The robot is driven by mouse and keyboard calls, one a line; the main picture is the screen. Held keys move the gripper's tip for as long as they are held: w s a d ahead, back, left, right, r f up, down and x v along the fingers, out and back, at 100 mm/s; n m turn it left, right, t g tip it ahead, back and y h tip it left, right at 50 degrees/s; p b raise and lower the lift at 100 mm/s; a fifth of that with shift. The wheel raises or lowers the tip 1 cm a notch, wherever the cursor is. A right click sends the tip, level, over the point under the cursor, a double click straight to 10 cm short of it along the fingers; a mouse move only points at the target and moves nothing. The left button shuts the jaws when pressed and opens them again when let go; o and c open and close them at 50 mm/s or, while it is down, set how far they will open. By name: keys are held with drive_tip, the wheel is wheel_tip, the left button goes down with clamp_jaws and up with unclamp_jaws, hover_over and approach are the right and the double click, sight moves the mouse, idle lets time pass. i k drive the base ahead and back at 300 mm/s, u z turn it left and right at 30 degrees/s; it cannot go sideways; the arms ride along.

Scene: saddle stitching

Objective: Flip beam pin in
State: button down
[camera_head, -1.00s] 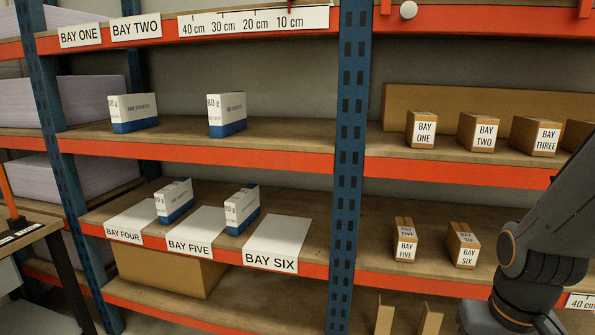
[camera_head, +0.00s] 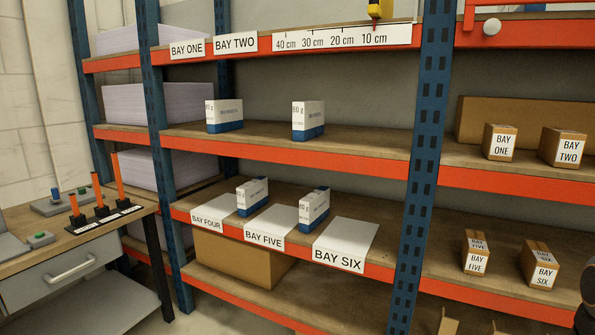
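No part is labelled as a beam pin, so I cannot tell for sure which one it is. My gripper is out of view. Only a dark part of my own arm shows at the lower right edge, well below the knob.
A yellow block (camera_head: 380,9) hangs above the ruler strip (camera_head: 342,38). White-blue packs (camera_head: 308,120) and brown bay boxes (camera_head: 500,142) stand on the shelves. A workbench (camera_head: 70,248) with orange pegs (camera_head: 118,180) is at the left. Some floor shows beside it.

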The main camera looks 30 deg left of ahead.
sight(492, 27)
drive_tip(key=u, duration=1)
drive_tip(key=i, duration=0.5)
drive_tip(key=z, duration=2.1)
drive_tip(key=k, duration=0.3)
drive_tip(key=u, duration=0.55)
